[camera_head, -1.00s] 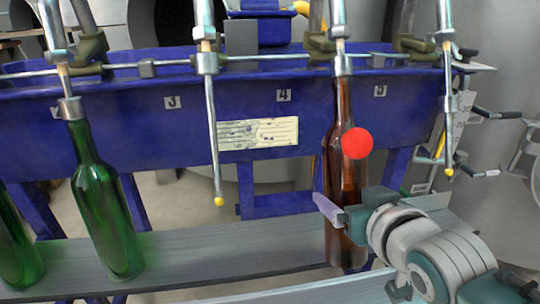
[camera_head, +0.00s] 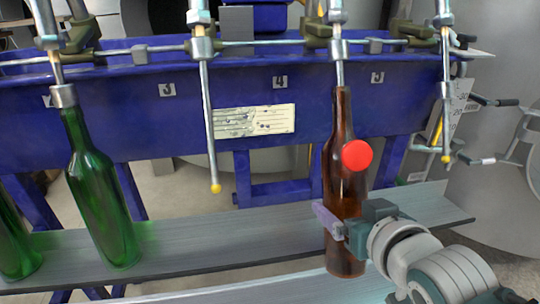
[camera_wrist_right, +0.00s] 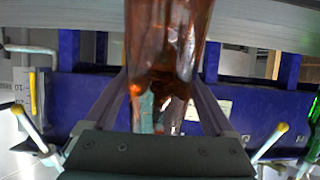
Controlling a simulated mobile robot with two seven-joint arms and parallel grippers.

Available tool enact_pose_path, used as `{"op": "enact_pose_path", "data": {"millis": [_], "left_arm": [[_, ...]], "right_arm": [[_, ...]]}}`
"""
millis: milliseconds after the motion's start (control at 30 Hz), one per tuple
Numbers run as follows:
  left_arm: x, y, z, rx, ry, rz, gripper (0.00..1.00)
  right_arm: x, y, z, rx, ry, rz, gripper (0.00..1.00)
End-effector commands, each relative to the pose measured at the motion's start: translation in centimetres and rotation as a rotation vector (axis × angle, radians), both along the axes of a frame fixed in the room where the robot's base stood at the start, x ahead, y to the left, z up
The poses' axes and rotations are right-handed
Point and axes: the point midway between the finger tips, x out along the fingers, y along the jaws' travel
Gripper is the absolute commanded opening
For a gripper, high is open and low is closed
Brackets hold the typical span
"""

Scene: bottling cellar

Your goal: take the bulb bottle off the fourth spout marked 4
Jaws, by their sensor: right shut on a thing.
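The bottle is brown glass (camera_head: 342,120) with a swollen neck, upright below the spout (camera_head: 338,48) just right of the mark 4 (camera_head: 280,82). A red disc (camera_head: 357,155) shows at its right side. The thin spout tube shows above the bottle's mouth; I cannot tell whether its tip is still inside. My right gripper (camera_head: 332,222) is shut on the bottle's lower body. In the right wrist view the brown bottle (camera_wrist_right: 165,45) stands between the two fingers. The bottle's base overlaps the shelf's front edge. My left gripper is not in view.
Green bottles (camera_head: 100,195) stand on the grey shelf (camera_head: 220,238) at left. Empty spouts with yellow tips hang either side of the brown bottle (camera_head: 212,130) (camera_head: 446,100). The blue trough (camera_head: 130,115) lies behind. The shelf between the green and brown bottles is clear.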

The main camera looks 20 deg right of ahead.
Motion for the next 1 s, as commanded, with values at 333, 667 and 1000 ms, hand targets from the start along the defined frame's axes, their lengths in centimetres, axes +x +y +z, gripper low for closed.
{"op": "enact_pose_path", "data": {"millis": [333, 667, 1000], "left_arm": [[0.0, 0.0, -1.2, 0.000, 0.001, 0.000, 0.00], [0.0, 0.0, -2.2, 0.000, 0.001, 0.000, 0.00], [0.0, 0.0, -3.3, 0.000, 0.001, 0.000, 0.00]], "right_arm": [[-0.6, 0.2, -1.6, -0.002, -0.010, 0.001, 0.00], [-1.3, 0.3, -3.2, -0.003, -0.011, 0.001, 0.00], [-2.1, 0.5, -4.9, -0.002, -0.010, 0.001, 0.00]]}}
